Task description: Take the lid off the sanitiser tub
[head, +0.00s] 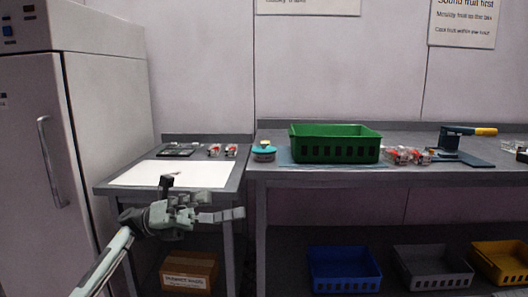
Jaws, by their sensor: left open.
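The sanitiser tub (263,157) is a small pale round tub at the left end of the long grey bench. Its teal lid (263,150) is on top, with a small cream knob (265,143). My left gripper (232,205) is open and empty, in front of the smaller table at the left. It shows lower and to the left of the tub, apart from it, with its fingers pointing right. My right gripper is not in view.
A green crate (335,157) stands on a mat right of the tub. Red fruit punnets (408,155) and a device with a yellow-tipped handle (450,143) are further right. The left table holds a white sheet (188,174), a dark scale (176,150) and punnets (230,151).

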